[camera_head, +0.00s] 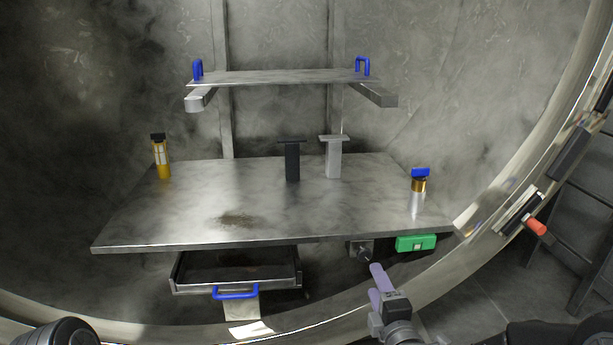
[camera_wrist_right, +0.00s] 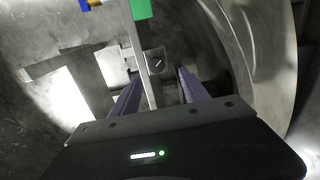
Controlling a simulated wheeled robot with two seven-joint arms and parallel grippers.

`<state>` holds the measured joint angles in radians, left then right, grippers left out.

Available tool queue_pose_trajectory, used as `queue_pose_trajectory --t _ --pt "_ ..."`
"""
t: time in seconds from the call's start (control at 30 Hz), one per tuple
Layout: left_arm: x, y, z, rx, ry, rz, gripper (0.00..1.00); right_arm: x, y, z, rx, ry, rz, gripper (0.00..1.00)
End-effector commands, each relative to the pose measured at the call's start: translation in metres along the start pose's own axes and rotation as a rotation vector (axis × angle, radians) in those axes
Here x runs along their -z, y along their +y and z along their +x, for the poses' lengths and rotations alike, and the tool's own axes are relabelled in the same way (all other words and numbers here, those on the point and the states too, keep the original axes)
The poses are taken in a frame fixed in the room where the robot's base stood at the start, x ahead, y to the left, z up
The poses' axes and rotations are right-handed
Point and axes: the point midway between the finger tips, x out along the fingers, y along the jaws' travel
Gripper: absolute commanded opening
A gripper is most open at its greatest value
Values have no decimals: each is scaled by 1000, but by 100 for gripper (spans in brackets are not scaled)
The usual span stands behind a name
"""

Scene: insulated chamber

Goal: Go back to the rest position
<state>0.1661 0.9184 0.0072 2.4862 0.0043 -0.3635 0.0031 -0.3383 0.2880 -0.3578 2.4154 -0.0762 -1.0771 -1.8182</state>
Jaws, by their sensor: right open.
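My right gripper (camera_head: 380,288) shows at the lower middle right of the head view, with pale purple fingers pointing up toward the table's front edge. It is just below and in front of that edge, apart from the green box. In the right wrist view its two purple fingers (camera_wrist_right: 160,90) stand apart with nothing held between them. A dark rounded part at the lower left corner of the head view looks like my left arm. My left gripper is not in view.
A metal table (camera_head: 160,228) holds a yellow cylinder (camera_head: 162,165), dark (camera_head: 292,162) and light (camera_head: 333,160) T-shaped posts and a blue-topped cylinder (camera_head: 417,200). Below are an open drawer (camera_head: 236,290), a knob box (camera_head: 361,251) and a green box (camera_head: 415,243). A shelf (camera_head: 280,77) hangs above. The round chamber rim (camera_head: 490,215) curves right.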

Motion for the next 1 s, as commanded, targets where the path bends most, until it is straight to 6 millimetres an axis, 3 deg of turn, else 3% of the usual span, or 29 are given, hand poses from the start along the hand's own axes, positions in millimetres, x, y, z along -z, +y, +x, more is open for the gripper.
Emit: queue_pose_trajectory --t 0.17,0.27,0.37,0.5,0.6,0.8,0.93,1.0 --pt "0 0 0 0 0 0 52 14 -32 -3 130 13 383 53" --pt "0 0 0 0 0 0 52 35 -79 -13 295 -10 686 53" --pt "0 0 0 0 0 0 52 55 -148 -38 511 -120 1008 53" --pt "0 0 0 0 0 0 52 79 -247 -96 799 -403 1385 53" --pt "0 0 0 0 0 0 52 93 -300 -144 948 -624 1555 53" --pt "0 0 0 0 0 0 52 116 -364 -226 1150 -942 1689 53" --pt "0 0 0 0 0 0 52 130 -392 -273 1259 -1061 1705 53" --pt "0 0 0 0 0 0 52 128 -407 -294 1284 -1139 1731 53"
